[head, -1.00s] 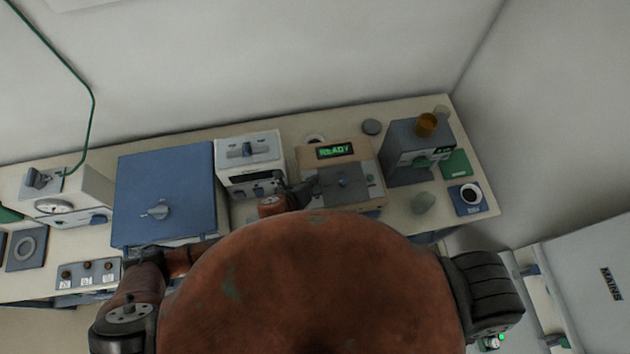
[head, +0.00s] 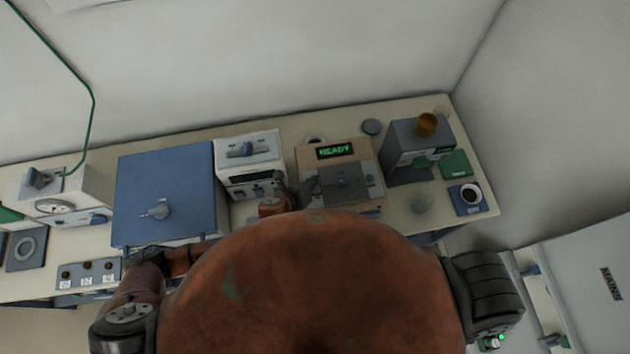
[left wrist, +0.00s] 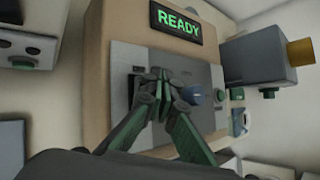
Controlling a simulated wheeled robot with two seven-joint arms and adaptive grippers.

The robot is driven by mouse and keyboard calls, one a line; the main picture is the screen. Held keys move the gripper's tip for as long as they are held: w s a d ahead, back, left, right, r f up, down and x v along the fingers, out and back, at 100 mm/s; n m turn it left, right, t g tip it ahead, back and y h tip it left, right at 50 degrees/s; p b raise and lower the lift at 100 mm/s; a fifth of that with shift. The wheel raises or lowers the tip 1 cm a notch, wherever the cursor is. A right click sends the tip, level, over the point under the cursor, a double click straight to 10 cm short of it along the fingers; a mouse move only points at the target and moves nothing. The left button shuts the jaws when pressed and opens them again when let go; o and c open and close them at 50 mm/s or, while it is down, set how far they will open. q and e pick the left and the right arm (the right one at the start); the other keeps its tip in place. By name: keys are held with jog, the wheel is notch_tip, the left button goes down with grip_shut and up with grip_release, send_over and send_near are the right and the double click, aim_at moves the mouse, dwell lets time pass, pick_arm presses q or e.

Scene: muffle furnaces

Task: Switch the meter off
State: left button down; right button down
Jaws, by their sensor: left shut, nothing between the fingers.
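A beige box-shaped unit (head: 308,158) on the bench has a lit green READY display (head: 336,151) and a grey front panel (head: 362,190) with a blue knob; I take it as the meter, though no label naming it is legible. In the left wrist view the display (left wrist: 178,22) is lit above the panel, and the blue knob (left wrist: 192,95) is partly covered by a finger. My left gripper (head: 306,190) is shut and empty at the panel's left part; its fingertips (left wrist: 163,78) are beside a dark slot or switch. Contact cannot be told. My right gripper is not in view.
A white unit (head: 250,148) and a large blue box (head: 165,185) stand left of the beige unit.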

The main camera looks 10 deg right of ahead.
pick_arm(q)
jog(key=shift+f, duration=0.35)
dwell(0.3)
dwell(0.4)
jog(key=shift+r+p, duration=0.75)
jog(key=shift+p, duration=0.05)
jog(key=shift+r, duration=0.1)
jog(key=shift+s, duration=0.1)
jog(key=r+p, duration=0.1)
jog(key=p, duration=0.1)
jog(key=r+p, duration=0.4)
jog(key=shift+s, duration=0.3)
